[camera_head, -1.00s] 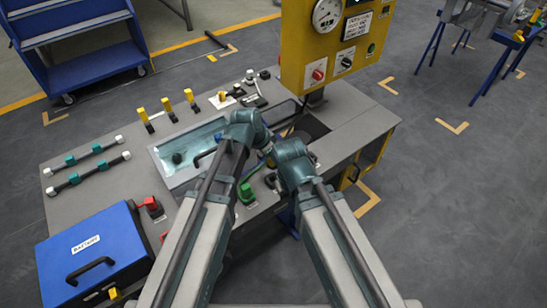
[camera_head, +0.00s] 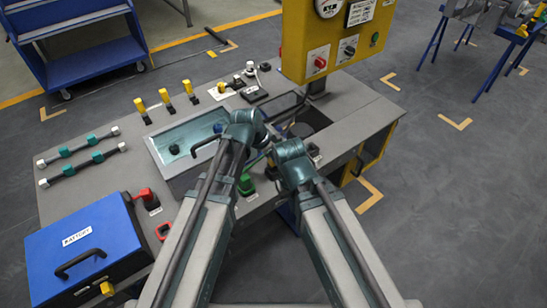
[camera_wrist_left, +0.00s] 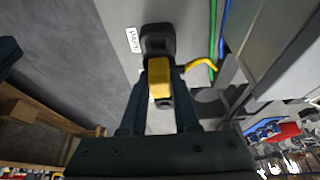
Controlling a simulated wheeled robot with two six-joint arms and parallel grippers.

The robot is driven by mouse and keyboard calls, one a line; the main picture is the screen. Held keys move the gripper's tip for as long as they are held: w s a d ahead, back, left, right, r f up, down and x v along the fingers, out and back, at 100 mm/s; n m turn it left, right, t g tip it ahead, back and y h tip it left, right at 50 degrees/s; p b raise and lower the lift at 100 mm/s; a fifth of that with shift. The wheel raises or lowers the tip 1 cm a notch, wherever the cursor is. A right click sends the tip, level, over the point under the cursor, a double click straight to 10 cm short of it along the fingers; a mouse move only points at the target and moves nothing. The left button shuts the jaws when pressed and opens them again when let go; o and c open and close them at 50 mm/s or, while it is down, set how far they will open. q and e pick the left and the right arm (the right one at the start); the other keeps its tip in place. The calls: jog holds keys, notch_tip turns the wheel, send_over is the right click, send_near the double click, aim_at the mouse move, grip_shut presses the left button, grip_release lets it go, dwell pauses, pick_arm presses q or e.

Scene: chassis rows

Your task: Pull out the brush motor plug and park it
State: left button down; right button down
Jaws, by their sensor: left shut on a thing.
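In the left wrist view, a yellow plug (camera_wrist_left: 159,80) sits between the two dark fingers of my left gripper (camera_wrist_left: 160,100), which is shut on it. A black socket body (camera_wrist_left: 157,42) lies right beyond the plug, with a small white label (camera_wrist_left: 133,40) beside it. Whether the plug is seated in that socket or just in front of it I cannot tell. A yellow cable (camera_wrist_left: 205,64) curves beside it. In the head view, my right gripper (camera_head: 270,160) is at the bench's front, mostly hidden by its own wrist; its fingers cannot be made out.
The grey bench (camera_head: 355,103) carries a yellow gauge panel (camera_head: 300,40), several yellow-topped levers (camera_head: 167,97), a recessed tray (camera_head: 160,142) and dark rods (camera_head: 80,164). A blue battery box (camera_head: 100,225) stands front left. A blue trolley (camera_head: 85,60) stands behind.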

pick_arm(q)
jog(key=shift+f+b, duration=1.35)
dwell(0.6)
jog(key=c, duration=0.6)
grip_release()
jog(key=shift+r, duration=0.1)
jog(key=p+v, duration=1.2)
jog(key=v, duration=0.1)
jog(key=shift+r+p, duration=0.4)
jog(key=s+r+n+g+y+p, duration=0.1)
jog(key=s+n, duration=0.1)
jog(key=s, duration=0.2)
jog(key=s+a+r+n+g+y+p, duration=0.1)
jog(key=s+n+y+p, duration=0.1)
jog(key=s, duration=0.3)
jog(key=s+a+r+n+g+y+p, duration=0.1)
jog(key=s+n+y, duration=0.1)
jog(key=s+n, duration=0.1)
jog(key=shift+s+p, duration=0.3)
jog(key=shift+s, duration=0.5)
